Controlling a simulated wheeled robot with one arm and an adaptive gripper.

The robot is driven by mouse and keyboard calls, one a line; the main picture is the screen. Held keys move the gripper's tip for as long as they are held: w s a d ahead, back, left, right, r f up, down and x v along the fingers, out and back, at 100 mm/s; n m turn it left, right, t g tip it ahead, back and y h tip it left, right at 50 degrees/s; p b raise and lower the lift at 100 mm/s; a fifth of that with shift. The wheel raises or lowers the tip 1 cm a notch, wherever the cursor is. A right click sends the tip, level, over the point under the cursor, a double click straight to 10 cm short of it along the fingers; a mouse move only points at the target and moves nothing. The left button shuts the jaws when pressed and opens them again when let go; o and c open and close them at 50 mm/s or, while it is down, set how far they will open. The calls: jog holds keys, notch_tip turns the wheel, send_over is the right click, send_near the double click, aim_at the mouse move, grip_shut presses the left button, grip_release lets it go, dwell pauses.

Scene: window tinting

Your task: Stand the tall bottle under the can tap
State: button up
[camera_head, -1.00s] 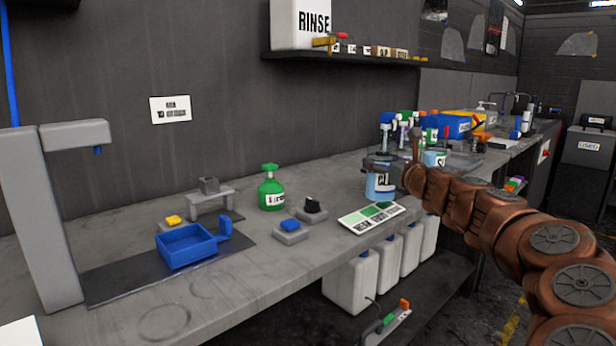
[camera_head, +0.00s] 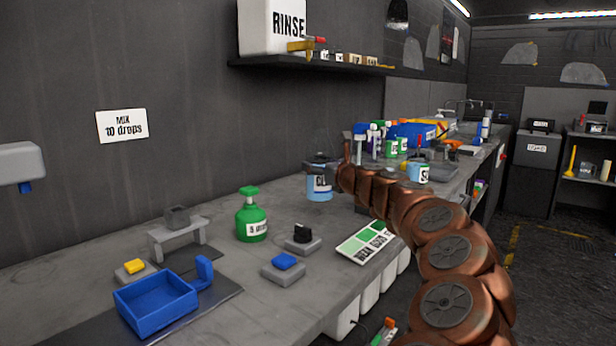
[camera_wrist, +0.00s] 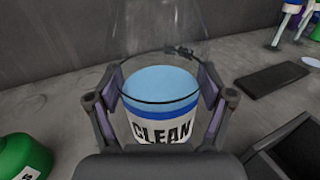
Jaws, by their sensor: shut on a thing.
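My gripper (camera_wrist: 160,108) is shut on a clear, open-topped bottle labelled CLEAN (camera_wrist: 163,128), with blue liquid inside. In the head view the bottle (camera_head: 319,187) hangs below my gripper (camera_head: 322,165) and looks upright. I cannot tell whether its base touches the bench. The white can labelled RINSE (camera_head: 270,27) stands on the wall shelf. Its tap (camera_head: 301,46), yellow with a red part, juts out at the can's lower right. The bottle is lower than the tap and a little to its right in the picture.
A green bottle (camera_head: 250,222) stands on the bench, left of my gripper. A colour card (camera_head: 366,242), a blue tray (camera_head: 155,302) and small button blocks lie nearer.

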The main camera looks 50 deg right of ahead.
jog(key=shift+w+d+f+b, duration=0.6)
jog(key=shift+w+d+f, duration=0.15)
jog(key=shift+w, duration=0.75)
jog(key=shift+w+d+f+b, duration=0.6)
jog(key=shift+w+d+f, duration=0.15)
jog(key=shift+w, duration=0.7)
jog(key=shift+w+d+f+b, duration=0.6)
jog(key=shift+w+d+f, duration=0.15)
jog(key=shift+w, duration=0.75)
jog(key=o, duration=1.2)
jog(key=shift+c, duration=0.2)
jog(key=shift+s, duration=0.1)
